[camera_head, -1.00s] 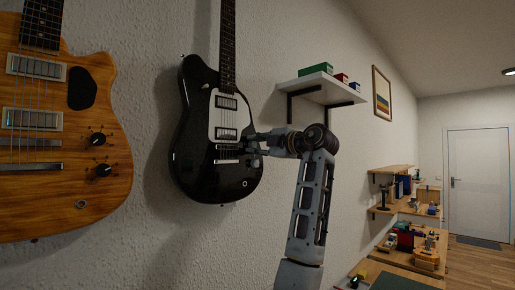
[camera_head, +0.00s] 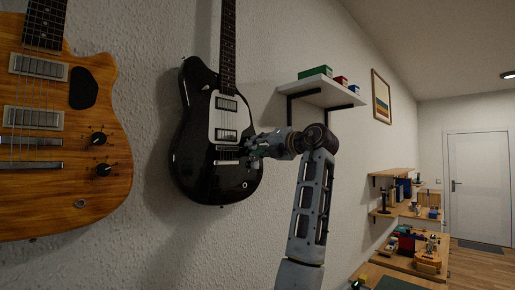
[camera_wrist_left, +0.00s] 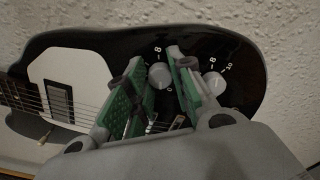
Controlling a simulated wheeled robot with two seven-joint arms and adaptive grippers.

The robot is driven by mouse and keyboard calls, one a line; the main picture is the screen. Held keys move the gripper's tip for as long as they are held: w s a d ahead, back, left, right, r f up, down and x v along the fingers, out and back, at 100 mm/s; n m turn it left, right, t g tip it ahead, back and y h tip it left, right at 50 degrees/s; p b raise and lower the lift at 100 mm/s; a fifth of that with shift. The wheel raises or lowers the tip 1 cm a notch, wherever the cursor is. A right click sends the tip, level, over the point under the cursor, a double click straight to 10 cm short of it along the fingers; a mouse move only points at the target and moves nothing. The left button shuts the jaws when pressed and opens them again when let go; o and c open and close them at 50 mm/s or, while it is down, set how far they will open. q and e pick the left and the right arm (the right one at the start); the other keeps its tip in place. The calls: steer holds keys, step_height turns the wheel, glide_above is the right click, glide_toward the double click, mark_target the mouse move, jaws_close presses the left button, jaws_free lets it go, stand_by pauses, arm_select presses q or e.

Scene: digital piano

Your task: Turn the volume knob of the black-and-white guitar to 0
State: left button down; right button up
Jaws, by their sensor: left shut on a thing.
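The black-and-white guitar (camera_head: 205,165) hangs on the wall, with a glossy black body and a white plate. In the left wrist view its body (camera_wrist_left: 235,55) fills the middle. My left gripper (camera_head: 252,148) is at the right side of the guitar's lower body. In the left wrist view, my left gripper's (camera_wrist_left: 155,64) green-padded fingers stand on either side of a pale round knob (camera_wrist_left: 160,76), shut on it. A second pale knob (camera_wrist_left: 215,84) is just right of the fingers. White numbers show beside both knobs. I cannot read which knob is volume. My right gripper is not in view.
An orange wooden guitar (camera_head: 60,185) with two black knobs hangs to the left. A white shelf (camera_head: 325,94) with small boxes is above right of my arm. Workbenches (camera_head: 410,262) with tools stand along the wall.

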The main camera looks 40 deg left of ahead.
arm_select(q)
steer(key=shift+n, duration=2.3)
steer(key=c, duration=1.2)
jaws_free()
steer(key=s+d, duration=0.1)
steer(key=d, duration=1.1)
